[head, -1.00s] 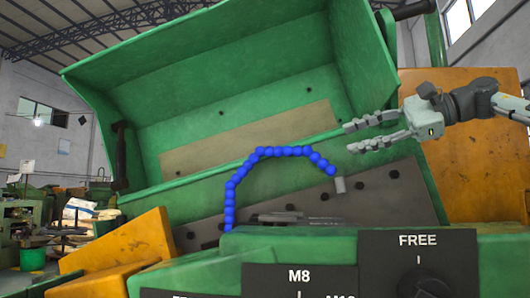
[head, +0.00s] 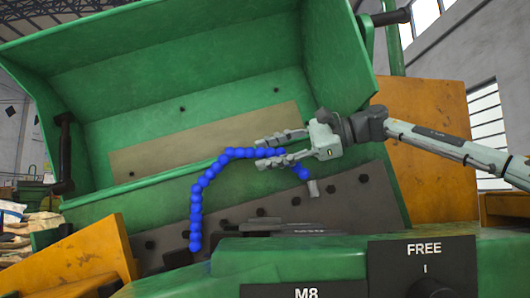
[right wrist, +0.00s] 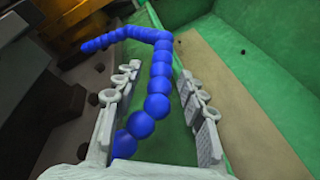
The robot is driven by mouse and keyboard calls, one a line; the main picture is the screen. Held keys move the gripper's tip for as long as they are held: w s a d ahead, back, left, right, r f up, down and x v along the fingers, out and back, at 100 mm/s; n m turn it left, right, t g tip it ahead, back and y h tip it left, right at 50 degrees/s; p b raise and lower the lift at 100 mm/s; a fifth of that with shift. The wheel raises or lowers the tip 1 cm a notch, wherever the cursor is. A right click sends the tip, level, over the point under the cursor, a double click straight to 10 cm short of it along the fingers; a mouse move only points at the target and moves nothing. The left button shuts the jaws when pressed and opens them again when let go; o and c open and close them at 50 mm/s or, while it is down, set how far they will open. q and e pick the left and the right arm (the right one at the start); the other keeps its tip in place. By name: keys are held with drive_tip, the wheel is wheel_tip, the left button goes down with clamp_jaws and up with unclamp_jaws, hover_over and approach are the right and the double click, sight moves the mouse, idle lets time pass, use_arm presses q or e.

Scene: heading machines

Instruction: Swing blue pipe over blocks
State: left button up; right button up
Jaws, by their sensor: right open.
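The blue pipe (head: 196,203) is a string of blue balls. It rises from the machine's lower part, arches to the right and ends in a grey tip (head: 314,188) that hangs down. My right gripper (head: 262,147) is open at the right part of the arch, its fingers pointing left. In the right wrist view the pipe (right wrist: 160,70) runs between the two spread fingers (right wrist: 160,100), which do not close on it. A dark sloping plate with bolt-like blocks (head: 343,196) lies below the pipe. My left gripper is not in view.
The green hood (head: 210,65) stands open behind the pipe, with a dark handle (head: 64,150) at its left. A control panel (head: 424,262) with labels is in front. Yellow machine parts (head: 425,130) stand at the right.

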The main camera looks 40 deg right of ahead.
drive_tip(key=shift+w+a+f, duration=0.1)
drive_tip(key=shift+w+a, duration=0.2)
drive_tip(key=shift+w, duration=0.05)
drive_tip(key=shift+c, duration=0.6)
clamp_jaws()
